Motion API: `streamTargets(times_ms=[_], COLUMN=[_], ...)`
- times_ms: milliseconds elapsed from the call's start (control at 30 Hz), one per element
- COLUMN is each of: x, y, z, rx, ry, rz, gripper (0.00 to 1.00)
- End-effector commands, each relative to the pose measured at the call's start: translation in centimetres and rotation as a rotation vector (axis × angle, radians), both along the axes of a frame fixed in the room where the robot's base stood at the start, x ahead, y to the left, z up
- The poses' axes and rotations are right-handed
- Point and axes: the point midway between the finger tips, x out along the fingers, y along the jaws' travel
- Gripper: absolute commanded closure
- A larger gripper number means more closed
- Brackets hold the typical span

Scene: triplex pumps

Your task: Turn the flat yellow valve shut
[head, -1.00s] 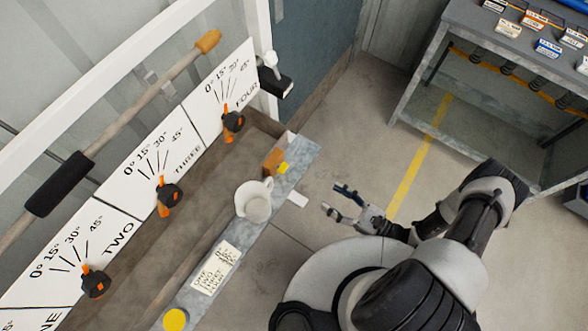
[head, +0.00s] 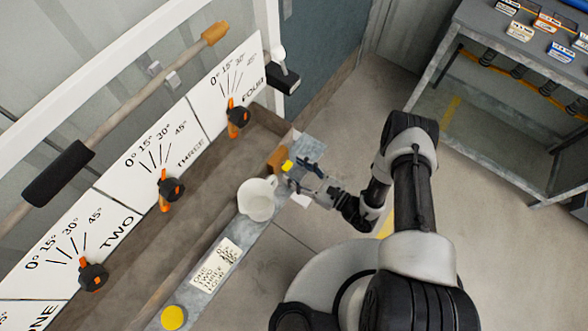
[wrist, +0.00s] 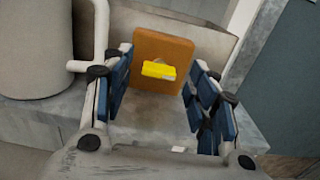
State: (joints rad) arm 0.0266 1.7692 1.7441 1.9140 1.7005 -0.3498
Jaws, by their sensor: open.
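The flat yellow valve (head: 288,166) is a small yellow block in front of an orange-brown plate (head: 276,159) at the far end of the grey ledge. In the wrist view the yellow valve (wrist: 159,71) stands out from the middle of the brown plate (wrist: 163,50). My gripper (head: 303,169) is at the ledge end, close to the valve. In the wrist view my open gripper (wrist: 158,95) has its blue-padded fingers on either side of the valve, apart from it. I cannot tell how far the fingertips are from the plate.
A white mug (head: 257,199) stands on the ledge (head: 234,232) close left of my gripper; its handle (wrist: 101,35) is near the left finger. A lettered card (head: 216,265) and a round yellow disc (head: 173,317) lie further along. Several black-and-orange knobs line the white panels.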

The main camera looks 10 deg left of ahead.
Motion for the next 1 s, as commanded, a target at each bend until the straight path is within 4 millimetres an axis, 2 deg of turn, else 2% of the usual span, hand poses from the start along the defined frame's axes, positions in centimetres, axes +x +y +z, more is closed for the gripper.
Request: streamTargets(times_ms=[167, 467, 1000], x=[0.35, 0.44, 0.4], y=[1.07, 1.14, 1.13], z=[0.01, 0.03, 0.02], rx=[0.001, 0.001, 0.001], ry=[0.001, 0.001, 0.001], rz=[0.002, 0.0, 0.0], gripper=[0.47, 0.47, 0.83])
